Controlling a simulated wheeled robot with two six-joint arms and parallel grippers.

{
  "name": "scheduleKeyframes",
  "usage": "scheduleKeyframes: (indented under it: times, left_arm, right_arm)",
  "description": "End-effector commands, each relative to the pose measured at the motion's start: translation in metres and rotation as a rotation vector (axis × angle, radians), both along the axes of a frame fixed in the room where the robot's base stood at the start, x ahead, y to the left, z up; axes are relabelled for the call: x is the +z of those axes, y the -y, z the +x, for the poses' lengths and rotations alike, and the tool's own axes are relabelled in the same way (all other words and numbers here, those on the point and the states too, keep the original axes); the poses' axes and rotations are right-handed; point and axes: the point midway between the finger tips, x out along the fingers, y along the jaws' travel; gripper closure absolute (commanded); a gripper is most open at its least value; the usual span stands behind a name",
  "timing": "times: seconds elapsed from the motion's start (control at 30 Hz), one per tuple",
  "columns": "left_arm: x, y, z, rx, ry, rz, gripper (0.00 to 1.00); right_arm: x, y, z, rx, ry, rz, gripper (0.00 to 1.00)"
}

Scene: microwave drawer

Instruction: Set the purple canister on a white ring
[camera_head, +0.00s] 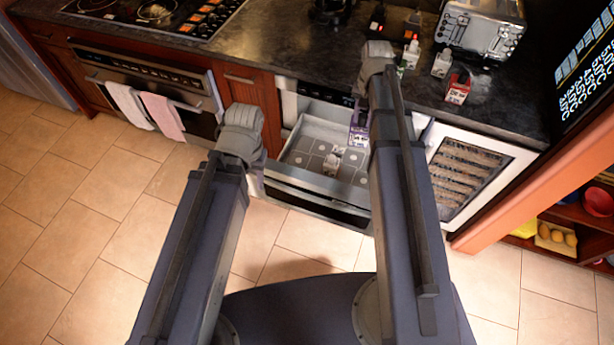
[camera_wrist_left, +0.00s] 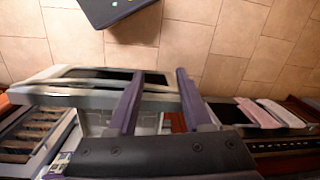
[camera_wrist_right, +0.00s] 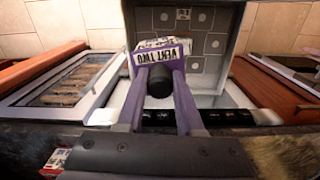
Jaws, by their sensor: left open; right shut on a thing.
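The purple canister (camera_wrist_right: 160,52) has a black cap and a white label reading "VENT TWO", upside down in the right wrist view. My right gripper (camera_wrist_right: 159,72) is shut on it. The canister also shows in the head view (camera_head: 358,132), over the right part of the open drawer (camera_head: 318,184). I cannot tell whether its base touches the drawer floor. The drawer floor has grey square panels with small white rings (camera_wrist_right: 194,65).
Several small containers, including a red one (camera_head: 458,88), and a toaster (camera_head: 482,28) are on the counter (camera_head: 290,45). A glass-fronted cooler (camera_head: 467,172) is right of the drawer. Towels (camera_head: 163,115) hang at left.

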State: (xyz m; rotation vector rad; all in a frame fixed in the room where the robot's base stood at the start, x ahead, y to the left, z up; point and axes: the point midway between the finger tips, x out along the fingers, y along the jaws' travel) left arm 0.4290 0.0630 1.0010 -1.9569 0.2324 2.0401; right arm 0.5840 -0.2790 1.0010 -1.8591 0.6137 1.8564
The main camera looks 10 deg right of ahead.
Motion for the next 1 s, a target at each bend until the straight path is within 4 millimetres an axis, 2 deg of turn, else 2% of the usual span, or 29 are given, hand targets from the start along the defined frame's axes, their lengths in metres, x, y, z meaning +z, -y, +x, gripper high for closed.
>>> scheduleKeyframes:
  times: [0.03,0.1,0.17,0.27,0.5,0.7,0.83,1.0]
  left_arm:
    - [0.000,0.000,0.000,-0.001,0.000,0.000,0.47]
    - [-0.003,0.001,0.000,-0.001,0.000,0.000,0.39]
    - [-0.011,0.001,0.000,-0.001,0.000,0.000,0.38]
    - [-0.034,0.001,0.000,-0.001,0.000,0.000,0.38]
    - [-0.109,0.001,0.000,0.000,0.000,0.000,0.38]
    - [-0.163,0.001,0.000,0.000,0.000,0.000,0.38]
    - [-0.186,0.001,0.000,0.000,0.000,0.000,0.38]
    - [-0.202,0.001,0.000,0.000,0.000,0.000,0.38]
  right_arm:
    - [0.000,0.001,0.000,-0.001,0.000,0.000,1.00]
    - [-0.003,0.001,0.000,-0.003,0.000,0.000,1.00]
    - [-0.011,0.003,0.001,-0.007,0.000,0.000,1.00]
    - [-0.034,0.010,0.002,-0.021,0.000,0.000,1.00]
    - [-0.109,0.038,0.007,-0.081,0.000,0.000,1.00]
    - [-0.162,0.061,0.010,-0.128,0.000,0.000,1.00]
    - [-0.186,0.072,0.010,-0.152,0.000,0.000,1.00]
    - [-0.202,0.080,0.010,-0.171,0.001,0.000,1.00]
